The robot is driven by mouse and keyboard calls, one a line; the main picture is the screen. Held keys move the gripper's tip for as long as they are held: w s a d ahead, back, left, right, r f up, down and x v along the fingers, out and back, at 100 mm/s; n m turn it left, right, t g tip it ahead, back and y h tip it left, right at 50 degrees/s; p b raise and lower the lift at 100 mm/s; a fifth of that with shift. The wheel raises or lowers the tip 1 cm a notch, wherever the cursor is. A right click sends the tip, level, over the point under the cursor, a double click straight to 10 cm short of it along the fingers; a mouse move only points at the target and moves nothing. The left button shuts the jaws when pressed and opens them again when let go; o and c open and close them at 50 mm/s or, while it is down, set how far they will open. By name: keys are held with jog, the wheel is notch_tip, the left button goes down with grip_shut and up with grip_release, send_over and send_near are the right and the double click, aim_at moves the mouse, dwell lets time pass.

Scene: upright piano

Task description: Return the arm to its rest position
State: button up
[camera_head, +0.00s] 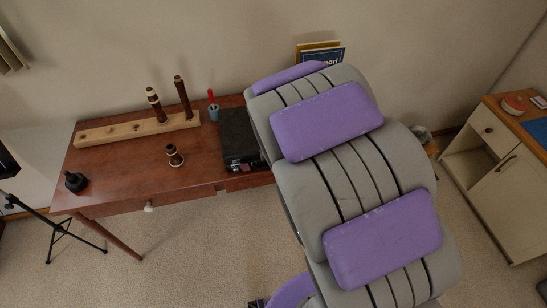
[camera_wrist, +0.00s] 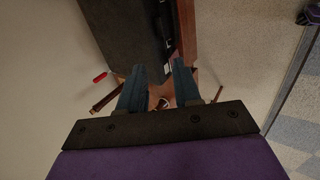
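My arm shows large in the head view as grey and purple links, standing in front of the right end of the desk. It is bent, and its lower part runs out of the bottom edge. In the wrist view my gripper (camera_wrist: 159,72) has its two dark blue fingers apart, with a gap between them. Nothing is visibly held in the gap. Part of the desk and a small brown piece with a pale ring show between and beyond the fingers. In the head view I cannot make out the fingers.
The brown desk (camera_head: 120,178) bears a wooden stand (camera_head: 135,130) with dark pieces, a small brown piece (camera_head: 174,155), a black case (camera_head: 239,138) and a cup with a red pen (camera_head: 213,108). A pale cabinet (camera_head: 505,190) stands right.

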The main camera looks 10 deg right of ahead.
jog(key=shift+s+r, duration=0.15)
jog(key=shift+r, duration=0.05)
dwell(0.6)
jog(key=s+d+r+m+g+h, duration=0.1)
jog(key=s+d+r+m+g, duration=0.15)
jog(key=s+m, duration=0.35)
jog(key=s+d+r+m+g+h, duration=0.15)
jog(key=s+d+r+m, duration=0.3)
jog(key=s, duration=0.45)
jog(key=s+a+r+m+g+y, duration=0.1)
jog(key=s+a+r+m+g, duration=0.1)
jog(key=s, duration=0.6)
jog(key=s+a+r+m+g+y, duration=0.1)
jog(key=s+a+m, duration=0.3)
jog(key=s, duration=0.5)
jog(key=shift+r+m+g+y, duration=0.35)
jog(key=shift+m+g, duration=0.2)
jog(key=shift+g, duration=0.35)
jog(key=shift+w, duration=0.1)
